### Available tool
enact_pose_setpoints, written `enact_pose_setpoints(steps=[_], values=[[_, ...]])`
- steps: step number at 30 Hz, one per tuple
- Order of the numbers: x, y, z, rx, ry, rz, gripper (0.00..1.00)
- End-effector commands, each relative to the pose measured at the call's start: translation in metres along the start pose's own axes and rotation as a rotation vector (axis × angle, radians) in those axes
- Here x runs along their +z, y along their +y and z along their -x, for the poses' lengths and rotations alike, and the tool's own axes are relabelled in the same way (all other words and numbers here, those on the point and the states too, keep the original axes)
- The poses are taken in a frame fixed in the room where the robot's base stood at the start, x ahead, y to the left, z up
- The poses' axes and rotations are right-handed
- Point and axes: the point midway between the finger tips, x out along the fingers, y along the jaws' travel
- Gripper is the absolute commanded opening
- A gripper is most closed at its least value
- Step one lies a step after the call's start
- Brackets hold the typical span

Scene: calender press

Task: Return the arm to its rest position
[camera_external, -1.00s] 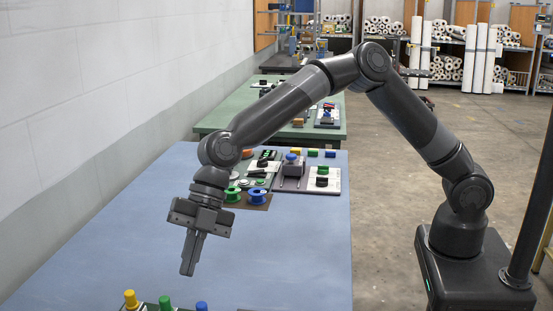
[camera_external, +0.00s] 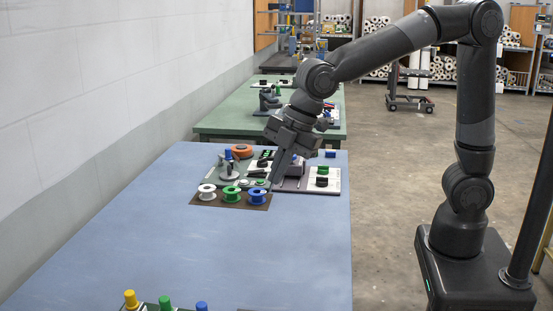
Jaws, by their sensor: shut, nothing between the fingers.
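My gripper (camera_external: 276,178) is shut and empty.
White (camera_external: 207,192) and green (camera_external: 231,195) spools stand beside the blue one on a brown mat. An orange ring (camera_external: 242,151) and a white board (camera_external: 322,180) with green and black parts lie behind. Coloured knobs (camera_external: 165,303) stand at the front edge. The table's middle is clear.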

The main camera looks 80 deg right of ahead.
Motion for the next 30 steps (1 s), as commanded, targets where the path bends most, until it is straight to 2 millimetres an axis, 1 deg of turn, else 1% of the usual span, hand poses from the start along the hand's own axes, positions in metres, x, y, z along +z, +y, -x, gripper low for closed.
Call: enact_pose_setpoints(steps=[1,3,9,14,18,21,24,27,30], values=[[0.016,-0.004,0.014,0.023,-0.017,-0.059,0.00],[0.038,-0.010,0.030,0.049,-0.036,-0.152,0.00],[0.100,-0.034,0.071,0.118,-0.066,-0.434,0.00],[0.148,-0.061,0.098,0.162,-0.062,-0.669,0.00],[0.187,-0.089,0.115,0.187,-0.041,-0.874,0.00],[0.209,-0.108,0.121,0.196,-0.019,-1.005,0.00],[0.226,-0.124,0.124,0.197,0.000,-1.106,0.00],[0.235,-0.134,0.125,0.195,0.013,-1.172,0.00],[0.240,-0.139,0.126,0.193,0.021,-1.204,0.00]])
